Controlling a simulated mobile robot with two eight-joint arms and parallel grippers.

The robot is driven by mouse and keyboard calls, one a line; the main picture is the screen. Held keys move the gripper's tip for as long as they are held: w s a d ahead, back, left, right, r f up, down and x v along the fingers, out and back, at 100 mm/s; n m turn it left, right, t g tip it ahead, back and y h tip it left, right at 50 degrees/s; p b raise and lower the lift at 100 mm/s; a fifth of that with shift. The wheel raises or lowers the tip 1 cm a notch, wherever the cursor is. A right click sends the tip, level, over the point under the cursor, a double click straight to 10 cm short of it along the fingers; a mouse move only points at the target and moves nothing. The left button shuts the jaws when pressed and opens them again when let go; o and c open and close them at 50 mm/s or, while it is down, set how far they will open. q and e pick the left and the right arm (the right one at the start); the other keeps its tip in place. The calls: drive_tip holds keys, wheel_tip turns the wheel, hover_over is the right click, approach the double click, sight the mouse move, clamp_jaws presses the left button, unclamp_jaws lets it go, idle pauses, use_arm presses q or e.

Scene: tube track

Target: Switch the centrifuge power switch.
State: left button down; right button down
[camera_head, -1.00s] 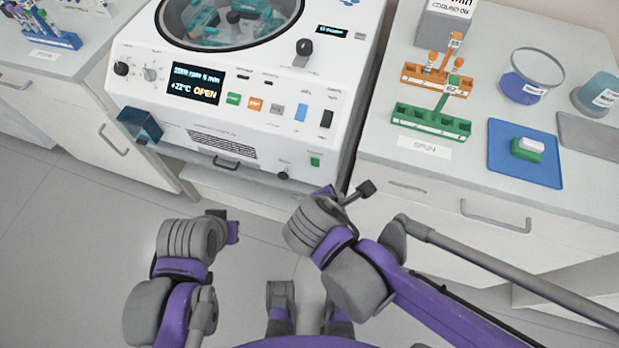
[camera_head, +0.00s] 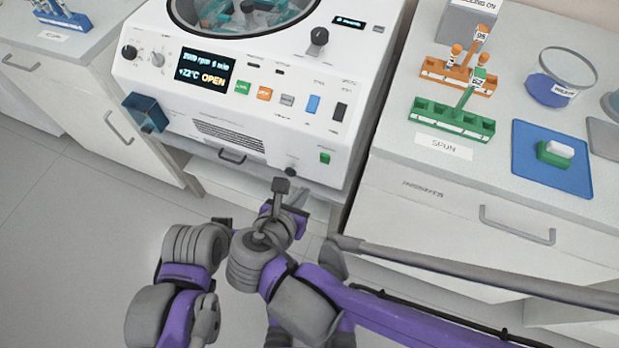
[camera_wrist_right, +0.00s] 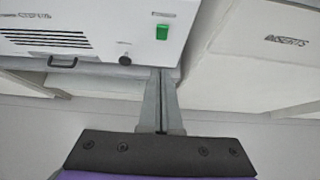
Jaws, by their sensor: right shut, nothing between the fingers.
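The white centrifuge (camera_head: 175,95) stands at the upper left with its lid window above and a lit panel reading OPEN. A small green switch (camera_head: 324,158) is on its lower right front, likely the power switch; it also shows in the wrist view (camera_wrist_right: 162,32). My right gripper (camera_head: 299,196) is low in front of the centrifuge, below the switch. In the wrist view its fingers (camera_wrist_right: 160,72) are together and empty, pointing toward the front below the switch and apart from it. My left gripper (camera_head: 222,223) is partly visible at its wrist; its fingers are not clear.
A black knob (camera_head: 291,171) sits left of the green switch. The right counter (camera_head: 400,155) holds green (camera_head: 450,120) and orange (camera_head: 458,77) racks and a blue mat (camera_head: 550,180). Floor below is open.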

sight(323, 160)
drive_tip(key=b+x, duration=0.1)
drive_tip(key=x, duration=0.2)
drive_tip(key=w+r+b+x, duration=0.1)
drive_tip(key=x, duration=0.3)
drive_tip(key=b+x, duration=0.1)
drive_tip(key=x, duration=0.3)
drive_tip(key=shift+w+d+r, duration=0.25)
drive_tip(key=shift+w+d, duration=0.05)
drive_tip(key=shift+w+d+r, duration=0.1)
drive_tip(key=shift+w, duration=0.3)
